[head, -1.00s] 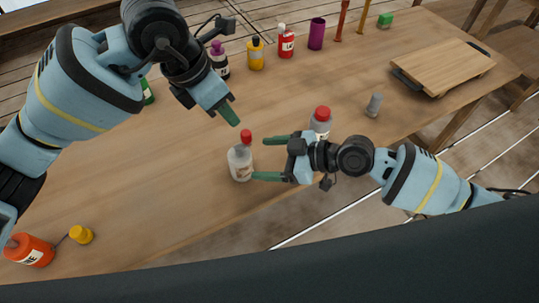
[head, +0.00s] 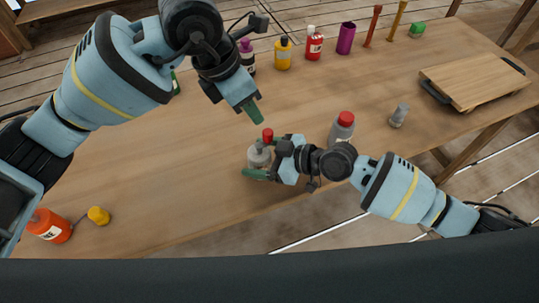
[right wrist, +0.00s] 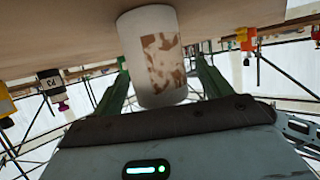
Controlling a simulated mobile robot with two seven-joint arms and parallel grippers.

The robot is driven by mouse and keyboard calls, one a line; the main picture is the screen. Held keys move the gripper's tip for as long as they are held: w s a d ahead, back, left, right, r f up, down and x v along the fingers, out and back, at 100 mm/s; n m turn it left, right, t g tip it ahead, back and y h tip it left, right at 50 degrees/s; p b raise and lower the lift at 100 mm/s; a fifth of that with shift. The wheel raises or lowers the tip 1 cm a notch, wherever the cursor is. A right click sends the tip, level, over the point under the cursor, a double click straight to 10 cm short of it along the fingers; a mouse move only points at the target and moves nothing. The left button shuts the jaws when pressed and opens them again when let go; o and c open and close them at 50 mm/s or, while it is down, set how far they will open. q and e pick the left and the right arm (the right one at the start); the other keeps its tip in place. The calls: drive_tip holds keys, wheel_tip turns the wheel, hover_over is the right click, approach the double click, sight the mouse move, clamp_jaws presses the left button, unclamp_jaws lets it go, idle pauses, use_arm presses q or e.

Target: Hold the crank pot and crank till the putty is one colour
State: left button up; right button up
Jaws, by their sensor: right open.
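The pot (head: 256,157), pale with a red top knob (head: 267,135), stands upright on the table. In the right wrist view the pot (right wrist: 149,60) is a white cylinder with a patchy brown and cream panel, between the fingers. My right gripper (head: 268,160) is open, its green fingers on either side of the pot; a gap shows beside at least one finger. My left gripper (head: 256,113) hangs just above and left of the red knob, apart from it. Only one of its green fingertips shows clearly, so its opening is unclear.
A grey bottle with a red cap (head: 341,130) stands just behind my right gripper. A small grey shaker (head: 399,115) and a wooden board (head: 475,80) lie to the right. Several bottles line the far edge. An orange container (head: 48,226) is at the left. The left-middle table is clear.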

drive_tip(key=shift+a, duration=0.1)
drive_tip(key=c, duration=1.1)
idle(0.5)
